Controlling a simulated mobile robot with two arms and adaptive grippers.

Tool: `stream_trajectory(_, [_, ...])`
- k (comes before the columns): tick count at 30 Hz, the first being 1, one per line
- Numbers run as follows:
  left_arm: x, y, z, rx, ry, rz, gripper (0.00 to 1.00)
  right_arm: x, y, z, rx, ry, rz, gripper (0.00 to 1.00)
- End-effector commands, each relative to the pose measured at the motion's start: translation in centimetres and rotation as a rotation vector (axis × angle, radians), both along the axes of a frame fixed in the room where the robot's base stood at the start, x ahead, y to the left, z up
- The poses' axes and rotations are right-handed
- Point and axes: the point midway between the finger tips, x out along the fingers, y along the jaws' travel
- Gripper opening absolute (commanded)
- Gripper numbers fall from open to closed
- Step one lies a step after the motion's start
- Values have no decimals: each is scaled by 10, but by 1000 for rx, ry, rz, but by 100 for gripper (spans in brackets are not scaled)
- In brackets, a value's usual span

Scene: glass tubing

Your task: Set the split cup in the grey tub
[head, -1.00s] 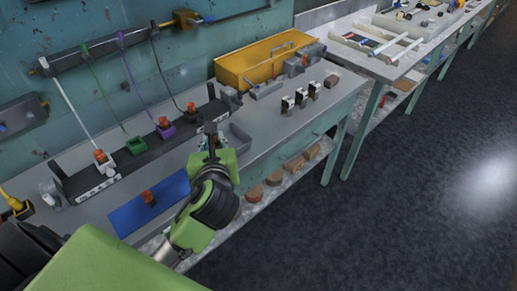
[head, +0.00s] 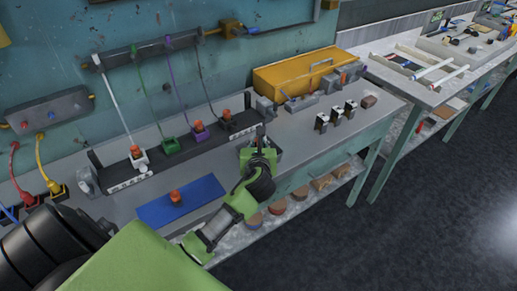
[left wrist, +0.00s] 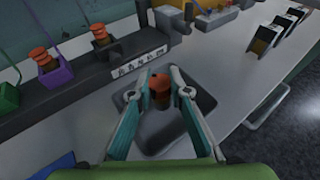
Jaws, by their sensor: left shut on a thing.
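My left gripper (left wrist: 160,84) is shut on an orange-brown cup (left wrist: 159,93), seen between its two fingertips in the left wrist view. The grey tub (left wrist: 160,132) lies directly beneath, and the cup appears within its outline. I cannot tell whether the cup touches the tub's floor. In the head view my left gripper (head: 260,136) points down at the tub (head: 277,157), and the hand hides the cup and much of the tub. My right gripper is not in view.
A similar cup (head: 175,197) stands on a blue mat (head: 152,211). A dark rack (head: 180,146) with more cups in coloured holders runs behind the tub. A yellow toolbox (head: 295,76) and several small dark-and-white blocks (head: 337,115) stand to the right.

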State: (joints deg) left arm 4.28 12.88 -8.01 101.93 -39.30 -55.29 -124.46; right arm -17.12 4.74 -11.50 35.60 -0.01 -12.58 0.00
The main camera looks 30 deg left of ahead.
Motion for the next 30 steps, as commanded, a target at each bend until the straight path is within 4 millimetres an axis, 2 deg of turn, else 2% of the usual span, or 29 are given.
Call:
stream_trajectory(3, [2,1,-18,-4,5,1,3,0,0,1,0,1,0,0])
stream_trajectory(7, [2,1,-32,-3,3,0,3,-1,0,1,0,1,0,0])
stream_trajectory(19, [2,1,-38,0,2,0,3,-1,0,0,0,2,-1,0])
stream_trajectory(20, [2,1,-37,-1,2,0,23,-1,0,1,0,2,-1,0])
stream_trajectory(21, [2,1,-37,-1,2,0,33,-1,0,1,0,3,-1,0])
stream_trajectory(30, [2,1,-37,-1,2,0,34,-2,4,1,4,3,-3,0])
